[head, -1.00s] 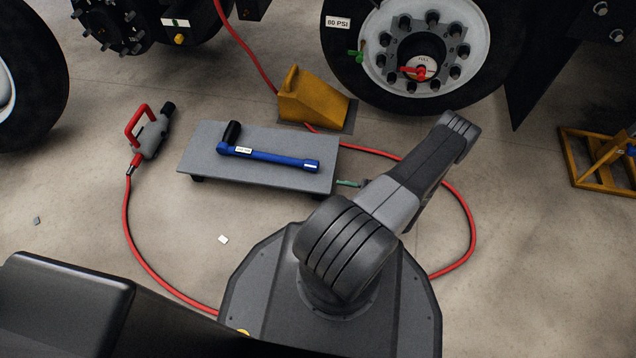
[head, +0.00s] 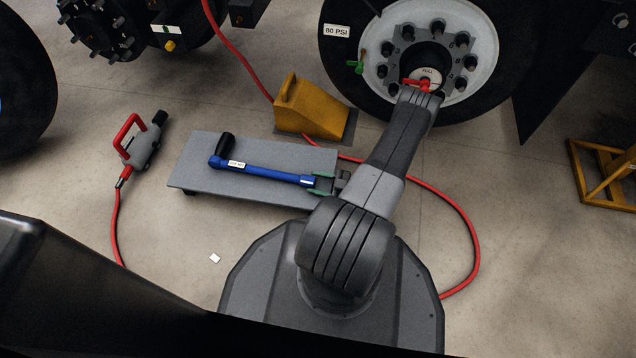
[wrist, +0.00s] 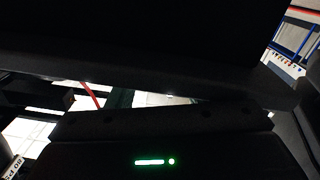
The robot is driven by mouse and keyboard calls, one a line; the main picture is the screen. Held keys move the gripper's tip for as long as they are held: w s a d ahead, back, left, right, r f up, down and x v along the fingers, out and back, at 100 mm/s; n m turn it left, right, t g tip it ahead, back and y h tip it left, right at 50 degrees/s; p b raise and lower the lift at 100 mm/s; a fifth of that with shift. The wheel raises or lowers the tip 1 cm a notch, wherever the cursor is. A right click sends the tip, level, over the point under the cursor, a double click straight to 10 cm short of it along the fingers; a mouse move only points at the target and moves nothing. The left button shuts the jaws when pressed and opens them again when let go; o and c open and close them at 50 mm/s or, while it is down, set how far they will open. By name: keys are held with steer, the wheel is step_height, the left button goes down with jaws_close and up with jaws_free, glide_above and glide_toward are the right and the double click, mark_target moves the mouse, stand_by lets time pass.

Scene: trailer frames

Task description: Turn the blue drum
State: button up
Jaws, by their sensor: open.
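I cannot make out a blue drum in either view. A blue bar tool (head: 265,173) with a black grip and a white label lies on a grey low platform (head: 205,183) in the head view.
A truck wheel (head: 480,30) with a red handle at its hub (head: 417,83) stands behind my arm. A yellow wheel chock (head: 310,110) sits behind the platform. A red-handled grey tool (head: 143,142) and red hose (head: 460,220) lie on the floor. A yellow stand (head: 600,172) is at right.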

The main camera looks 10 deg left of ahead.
steer(key=c, duration=0.7)
steer(key=shift+m, duration=2.1)
steer(key=shift+c, duration=0.2)
steer(key=o, duration=0.7)
steer(key=shift+o, duration=0.2)
steer(key=d+p, duration=0.2)
steer(key=d, duration=1.1)
steer(key=shift+s+d, duration=0.3)
steer(key=shift+d, duration=0.1)
